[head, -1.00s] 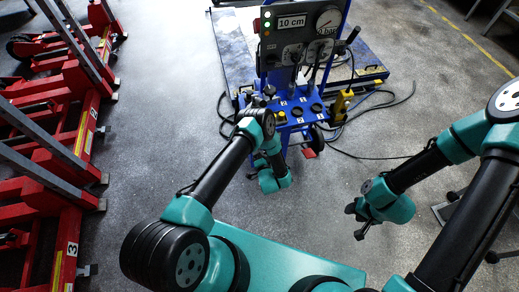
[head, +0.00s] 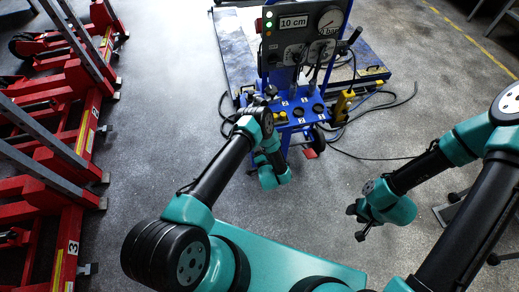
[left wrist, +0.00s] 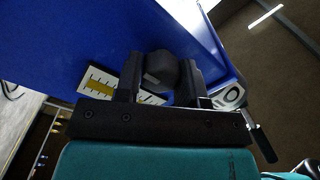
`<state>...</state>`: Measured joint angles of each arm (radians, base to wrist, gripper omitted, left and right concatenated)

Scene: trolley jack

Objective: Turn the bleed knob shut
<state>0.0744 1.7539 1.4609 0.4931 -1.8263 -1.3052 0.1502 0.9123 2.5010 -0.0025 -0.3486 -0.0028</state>
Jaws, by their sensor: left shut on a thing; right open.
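A dark, rounded bleed knob (left wrist: 162,68) sits on the blue panel of the trolley in the left wrist view. My left gripper (left wrist: 160,85) has its two black fingers on either side of the knob and is shut on it. In the head view my left arm reaches to the left front of the blue trolley (head: 297,122), and its own wrist mostly hides the fingers and the knob. A white label with a yellow scale (left wrist: 100,83) lies beside the knob, partly behind a finger. My right gripper (head: 357,220) is open and empty over the floor.
The trolley's upright panel (head: 298,38) carries a "10 cm" display, a round gauge and green lights. Black hoses (head: 400,97) lie on the floor to its right. Red steel stands (head: 70,130) line the left side. The floor between is clear.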

